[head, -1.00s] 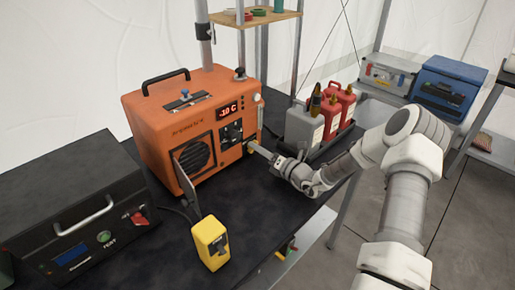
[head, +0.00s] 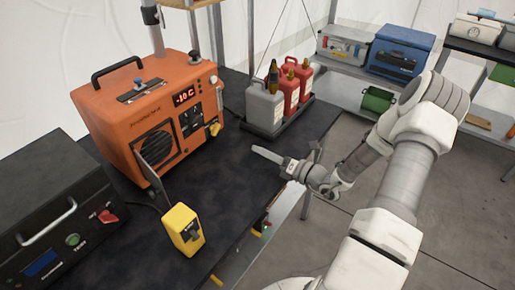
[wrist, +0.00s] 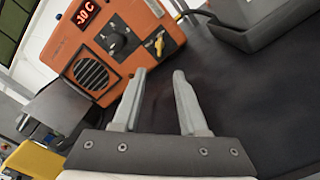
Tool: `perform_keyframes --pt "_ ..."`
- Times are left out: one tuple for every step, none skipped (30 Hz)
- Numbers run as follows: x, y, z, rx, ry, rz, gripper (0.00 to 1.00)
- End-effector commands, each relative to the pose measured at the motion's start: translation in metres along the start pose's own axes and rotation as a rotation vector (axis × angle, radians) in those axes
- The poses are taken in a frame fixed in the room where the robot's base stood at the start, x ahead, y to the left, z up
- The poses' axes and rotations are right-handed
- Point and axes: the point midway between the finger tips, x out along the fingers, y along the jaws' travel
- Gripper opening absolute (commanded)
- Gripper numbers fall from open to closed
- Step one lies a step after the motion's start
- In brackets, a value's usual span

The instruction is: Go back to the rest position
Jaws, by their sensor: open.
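My gripper (head: 283,152) is open and empty above the right front edge of the black table (head: 240,180), apart from the orange heater unit (head: 150,115). In the wrist view my gripper's two fingers (wrist: 158,90) stand apart with bare dark tabletop between them. The orange unit shows a red "-10 C" display and has a yellow knob on its front right, also seen in the wrist view on the orange unit (wrist: 105,45). Nothing is held.
A yellow device (head: 183,230) stands at the table's front, beside a black case (head: 50,215) on the left. A tray (head: 268,135) with grey and red jugs is at the back right. Behind it, a shelf (head: 335,68) holds a grey case and a blue box. Floor at right is clear.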

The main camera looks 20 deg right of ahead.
Motion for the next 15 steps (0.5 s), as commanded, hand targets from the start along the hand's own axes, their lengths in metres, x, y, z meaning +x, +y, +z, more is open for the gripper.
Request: perform_keyframes --pt "-0.0002 0.0000 0.0000 0.000 0.000 0.000 0.42" --pt "-0.0001 0.0000 0.0000 0.000 0.000 0.000 0.42" --pt "0.0000 0.0000 0.0000 0.000 0.000 0.000 0.42" --pt "0.0001 0.0000 0.0000 0.000 0.000 0.000 0.42" --pt "0.0001 0.0000 0.0000 0.000 0.000 0.000 0.42" --pt "0.0002 0.0000 0.0000 0.000 0.000 0.000 0.42" --pt "0.0002 0.0000 0.0000 0.000 0.000 0.000 0.42" --pt "0.0003 0.0000 0.0000 0.000 0.000 0.000 0.42" --pt "0.0003 0.0000 0.0000 0.000 0.000 0.000 0.42" --pt "0.0004 0.0000 -0.0001 0.000 0.000 0.000 0.42" --pt "0.0004 0.0000 -0.0001 0.000 0.000 0.000 0.42" --pt "0.0006 0.0005 0.0000 -0.002 0.002 0.001 0.42" --pt "0.0010 0.0016 0.0000 -0.007 0.006 0.003 0.42" --pt "0.0016 0.0034 0.0000 -0.015 0.013 0.006 0.42" --pt "0.0030 0.0075 -0.0003 -0.033 0.028 0.014 0.42"
